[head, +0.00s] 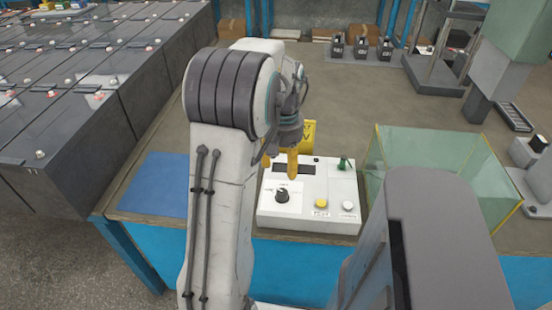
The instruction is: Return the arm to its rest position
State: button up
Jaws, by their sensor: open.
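My arm rises in the middle of the head view, in front of the workbench. My gripper (280,162) hangs from its end with yellow fingers pointing down, open, and I see nothing between them. It appears over or just behind the back left part of a white control box (308,203). The arm hides part of the bench and the left side of the gripper. I cannot tell how high the fingertips are above the box.
Rows of dark batteries (60,118) fill the left. A blue mat (155,184) lies on the bench (350,122). A clear yellow-edged case (470,165) stands right of the box. A metal stand (440,62) is behind.

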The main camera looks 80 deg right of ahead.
dwell(0.5)
jog(key=w+a+f+m+y, duration=0.1)
jog(key=w+a+f+m, duration=0.15)
jog(key=a, duration=0.65)
jog(key=w+a+r+n+t+p, duration=0.1)
jog(key=w+a+r+n, duration=0.3)
jog(key=a, duration=0.6)
jog(key=w+a+r+n+t+p, duration=0.1)
jog(key=w+a+r+n+p, duration=0.1)
jog(key=w+a+r+n, duration=0.3)
jog(key=w+a+r+n+t+h+p, duration=0.1)
jog(key=w+a+r+n, duration=0.3)
jog(key=w+a+n, duration=0.5)
jog(key=a+p, duration=0.1)
jog(key=a, duration=0.6)
jog(key=shift+w+r+n, duration=0.15)
jog(key=shift+r+n, duration=0.1)
jog(key=shift+n, duration=0.1)
jog(key=shift+d, duration=0.15)
